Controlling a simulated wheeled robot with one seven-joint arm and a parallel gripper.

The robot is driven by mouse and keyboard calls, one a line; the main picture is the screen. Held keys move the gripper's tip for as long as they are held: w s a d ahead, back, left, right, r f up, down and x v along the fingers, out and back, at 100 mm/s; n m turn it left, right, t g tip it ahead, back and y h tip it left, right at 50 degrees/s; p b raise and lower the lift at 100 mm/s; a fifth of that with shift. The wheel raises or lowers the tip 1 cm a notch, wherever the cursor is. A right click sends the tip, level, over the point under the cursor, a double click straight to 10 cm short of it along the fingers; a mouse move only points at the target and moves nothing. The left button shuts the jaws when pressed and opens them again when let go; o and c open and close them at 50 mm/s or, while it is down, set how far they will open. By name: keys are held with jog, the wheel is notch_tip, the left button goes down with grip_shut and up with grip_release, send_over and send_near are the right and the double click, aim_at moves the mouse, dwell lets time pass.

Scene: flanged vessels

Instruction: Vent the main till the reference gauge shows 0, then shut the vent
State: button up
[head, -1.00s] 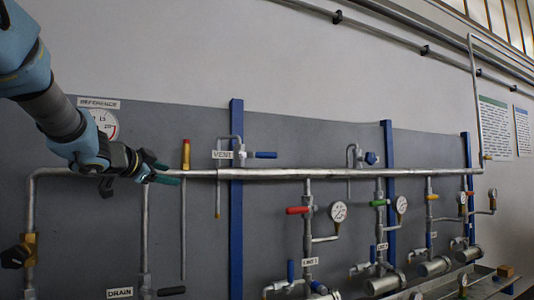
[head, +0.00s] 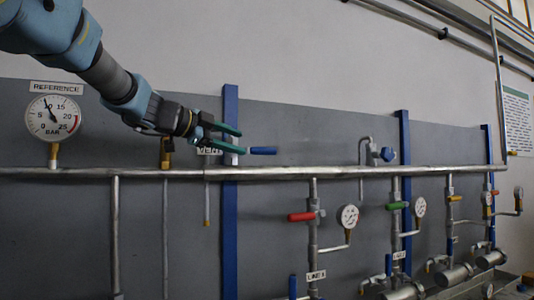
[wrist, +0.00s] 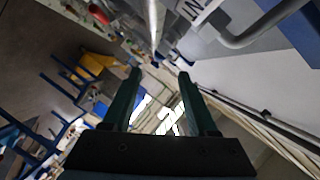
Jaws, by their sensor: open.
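The reference gauge (head: 53,117) is at the left in the head view, under its REFERENCE label. Its dark needle seems to point near 10 bar, clearly off 0. The vent's blue lever (head: 262,151) lies level and points right, above the main pipe (head: 140,171). The VENT label (head: 209,151) is partly hidden by my gripper. My gripper (head: 240,141) is open and empty, with its green fingertips just left of the lever. I cannot tell whether they touch it. In the wrist view my gripper (wrist: 160,80) has its fingers well apart, with no lever between them.
A blue upright (head: 230,200) stands behind the vent. Right of it are a red lever (head: 301,217) and a line gauge (head: 348,216). A green lever (head: 397,205) and another blue upright (head: 403,130) stand further right.

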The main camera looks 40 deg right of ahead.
aim_at(264, 151)
jog(key=p+x, duration=0.3)
jog(key=x, duration=0.7)
jog(key=shift+d, duration=0.4)
grip_shut()
jog(key=shift+f, duration=0.1)
dwell(0.9)
